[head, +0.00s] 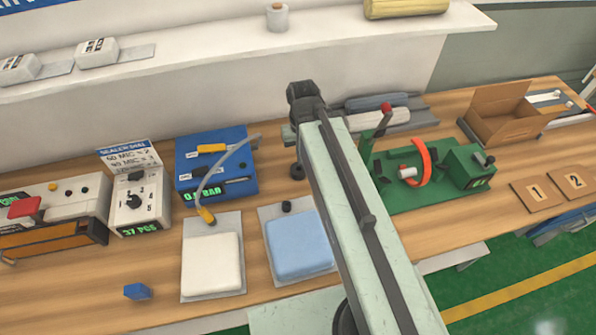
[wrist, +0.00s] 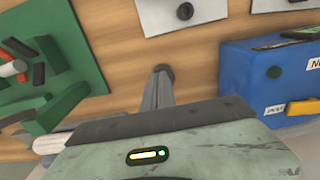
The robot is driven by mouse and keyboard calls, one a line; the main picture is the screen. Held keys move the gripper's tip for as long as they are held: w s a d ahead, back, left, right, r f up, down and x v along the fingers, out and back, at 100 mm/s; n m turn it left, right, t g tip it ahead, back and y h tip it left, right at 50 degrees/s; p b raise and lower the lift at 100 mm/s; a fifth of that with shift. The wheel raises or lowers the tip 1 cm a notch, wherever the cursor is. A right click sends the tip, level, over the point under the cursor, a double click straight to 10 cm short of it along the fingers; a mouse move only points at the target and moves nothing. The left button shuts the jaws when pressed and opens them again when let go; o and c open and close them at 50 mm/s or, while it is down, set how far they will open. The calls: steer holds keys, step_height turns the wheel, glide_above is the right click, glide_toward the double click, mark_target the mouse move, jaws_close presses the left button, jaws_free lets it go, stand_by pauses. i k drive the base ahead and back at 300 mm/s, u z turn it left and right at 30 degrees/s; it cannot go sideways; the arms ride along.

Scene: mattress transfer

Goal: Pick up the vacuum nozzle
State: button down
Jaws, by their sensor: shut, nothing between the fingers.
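The hose comes from a blue box (head: 240,187) with a green "BAR" display. My gripper (head: 297,172) points down right of the blue box, apart from the nozzle. In the wrist view its fingers (wrist: 163,72) are shut and empty, over bare wood. The nozzle is not visible in the wrist view.
A blue pad (head: 298,245) on a grey plate lies below my gripper. A green fixture (head: 395,197) with a red-orange ring is to the right. A sealer dial box (head: 135,205) stands left. My arm crosses the bench middle. A shelf (head: 230,50) hangs behind.

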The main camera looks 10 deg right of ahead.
mark_target(209, 218)
steer(key=u, duration=0.3)
steer(key=k, duration=1.7)
steer(key=u, duration=1.2)
steer(key=i, duration=1.9)
steer(key=u, duration=0.3)
